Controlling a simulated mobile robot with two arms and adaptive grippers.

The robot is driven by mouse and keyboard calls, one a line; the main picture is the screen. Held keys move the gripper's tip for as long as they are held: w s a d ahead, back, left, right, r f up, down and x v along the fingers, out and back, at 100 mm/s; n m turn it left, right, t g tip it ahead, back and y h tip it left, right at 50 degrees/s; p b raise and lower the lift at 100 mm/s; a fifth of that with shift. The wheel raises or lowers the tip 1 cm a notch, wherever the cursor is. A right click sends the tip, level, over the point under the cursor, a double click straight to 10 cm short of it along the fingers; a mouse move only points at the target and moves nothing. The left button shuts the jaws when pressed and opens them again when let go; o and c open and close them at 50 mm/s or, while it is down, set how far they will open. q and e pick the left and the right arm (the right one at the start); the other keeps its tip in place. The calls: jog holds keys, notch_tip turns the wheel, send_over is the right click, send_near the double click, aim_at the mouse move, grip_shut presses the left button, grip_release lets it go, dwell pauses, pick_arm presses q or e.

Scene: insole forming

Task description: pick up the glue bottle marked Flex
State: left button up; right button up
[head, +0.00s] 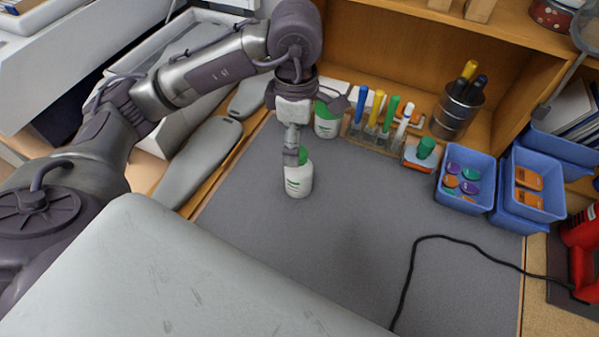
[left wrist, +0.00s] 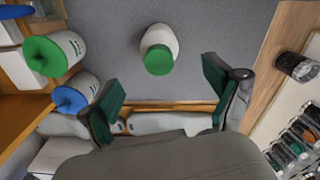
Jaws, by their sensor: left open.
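A white bottle (head: 298,182) with a green cap stands upright on the grey mat (head: 350,220). It also shows in the left wrist view (left wrist: 160,40), ahead of and between the fingers. A second green-capped white bottle (head: 327,126) stands farther back; in the left wrist view it is at upper left (left wrist: 68,44), beside a blue-capped bottle (left wrist: 84,88). I cannot read any label. My left gripper (head: 291,150) is above and slightly behind the front bottle, overlapping its cap in the head view. In the left wrist view the gripper (left wrist: 163,75) is open and empty. My right gripper is not seen.
A rack of coloured markers (head: 372,143), a pen cup (head: 455,112) and a small green-topped item (head: 426,148) line the back. Blue bins (head: 466,205) stand at right. A black cable (head: 410,265) crosses the mat at front right. Mid-mat is clear.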

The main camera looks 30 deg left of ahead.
aim_at(298, 169)
pick_arm(q)
notch_tip(298, 169, down, 4)
jog(key=shift+f, duration=0.25)
jog(key=shift+f+p, duration=0.2)
jog(key=shift+p, duration=0.25)
notch_tip(298, 169, down, 4)
jog(key=shift+d+f+p, duration=0.1)
jog(key=shift+f+p, duration=0.15)
jog(key=shift+p, duration=0.7)
jog(key=shift+f, duration=0.2)
jog(key=c, duration=1.5)
jog(key=shift+w+r, duration=0.1)
jog(key=shift+r, duration=0.05)
